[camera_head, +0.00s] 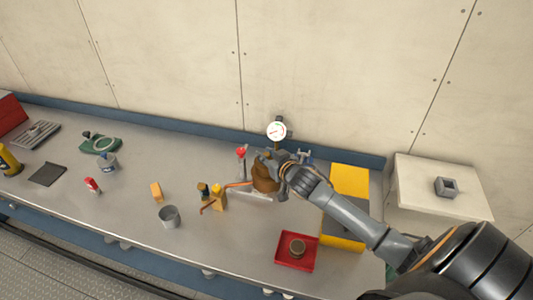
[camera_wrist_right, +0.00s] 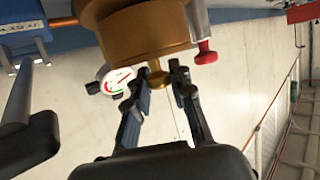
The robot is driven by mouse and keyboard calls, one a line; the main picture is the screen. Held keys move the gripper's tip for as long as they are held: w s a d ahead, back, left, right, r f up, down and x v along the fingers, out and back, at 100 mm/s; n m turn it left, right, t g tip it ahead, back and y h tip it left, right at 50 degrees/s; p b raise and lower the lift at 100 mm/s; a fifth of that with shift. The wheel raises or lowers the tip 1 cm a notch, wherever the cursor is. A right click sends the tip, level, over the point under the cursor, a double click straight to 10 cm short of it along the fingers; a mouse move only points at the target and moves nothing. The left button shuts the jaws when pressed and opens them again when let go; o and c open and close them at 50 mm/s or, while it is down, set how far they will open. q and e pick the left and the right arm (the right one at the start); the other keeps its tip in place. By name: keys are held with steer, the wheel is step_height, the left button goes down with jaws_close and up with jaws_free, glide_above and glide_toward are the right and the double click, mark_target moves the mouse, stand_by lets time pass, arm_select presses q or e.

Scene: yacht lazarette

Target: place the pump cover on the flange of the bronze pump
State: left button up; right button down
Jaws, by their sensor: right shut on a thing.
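The bronze pump (camera_head: 264,180) stands on the bench near the back wall, with a copper pipe running out to its left. My right gripper (camera_head: 271,157) is at the top of the pump and hides part of it. In the right wrist view the wide bronze round body (camera_wrist_right: 150,35) fills the top. My right gripper (camera_wrist_right: 163,75) is shut on a small brass knob (camera_wrist_right: 157,78) against that bronze rim; I take it for the knob of the pump cover. Where the cover meets the flange is hidden. My left gripper is not in view.
A pressure gauge (camera_head: 277,131) stands behind the pump, and a red-handled valve (camera_head: 241,151) to its left. A red tray (camera_head: 281,264) holds a round brown part (camera_head: 297,247). A yellow box (camera_head: 349,181) is to the right. A metal cup (camera_head: 169,217) stands front left.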

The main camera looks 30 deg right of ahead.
steer(key=shift+f, duration=0.15)
steer(key=shift+f, duration=0.2)
steer(key=c, duration=1.2)
jaws_free()
steer(key=shift+o, duration=0.2)
steer(key=shift+r, duration=0.1)
